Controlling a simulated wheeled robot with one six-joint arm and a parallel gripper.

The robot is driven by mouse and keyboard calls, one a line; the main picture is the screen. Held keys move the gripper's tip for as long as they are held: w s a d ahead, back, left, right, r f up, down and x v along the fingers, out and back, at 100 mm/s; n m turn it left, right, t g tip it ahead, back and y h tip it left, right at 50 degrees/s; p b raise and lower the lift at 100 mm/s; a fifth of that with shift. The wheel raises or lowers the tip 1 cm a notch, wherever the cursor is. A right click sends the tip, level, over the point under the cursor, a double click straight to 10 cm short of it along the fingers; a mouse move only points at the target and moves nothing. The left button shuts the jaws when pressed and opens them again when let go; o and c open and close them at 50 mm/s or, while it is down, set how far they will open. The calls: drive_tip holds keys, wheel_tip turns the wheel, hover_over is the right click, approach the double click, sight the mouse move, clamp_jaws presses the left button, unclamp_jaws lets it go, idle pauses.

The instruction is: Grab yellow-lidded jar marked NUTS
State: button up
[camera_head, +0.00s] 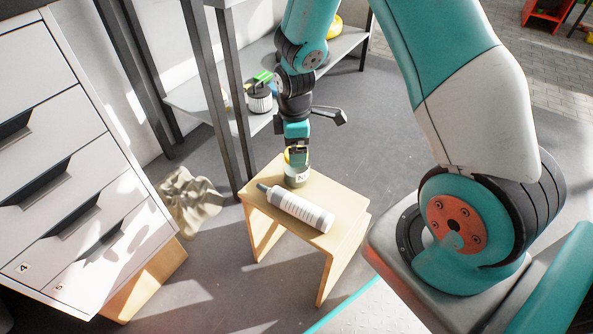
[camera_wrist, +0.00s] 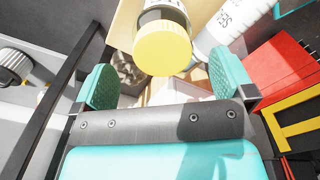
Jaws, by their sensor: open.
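The yellow-lidded jar (camera_head: 297,178) stands on a small wooden stool (camera_head: 335,240) in the head view, near the stool's back corner. My gripper (camera_head: 298,150) is just above it and hides much of its lid. In the wrist view the yellow lid (camera_wrist: 163,50) is in front of my gripper (camera_wrist: 162,85), roughly between the two teal fingers but beyond them. The fingers are wide apart and nothing is held. The jar's label cannot be read.
A white bottle (camera_head: 300,208) lies on the stool close to the jar and shows right of it in the wrist view (camera_wrist: 228,20). A metal shelf (camera_head: 205,95) stands behind. A drawer cabinet (camera_head: 75,150) is at left, with crumpled cloth-like material (camera_head: 188,200) beside it.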

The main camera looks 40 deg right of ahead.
drive_tip(key=f+b, duration=0.2)
drive_tip(key=f, duration=0.4)
drive_tip(key=shift+s, duration=0.2)
drive_tip(key=c, duration=1.3)
drive_tip(key=shift+r, duration=0.1)
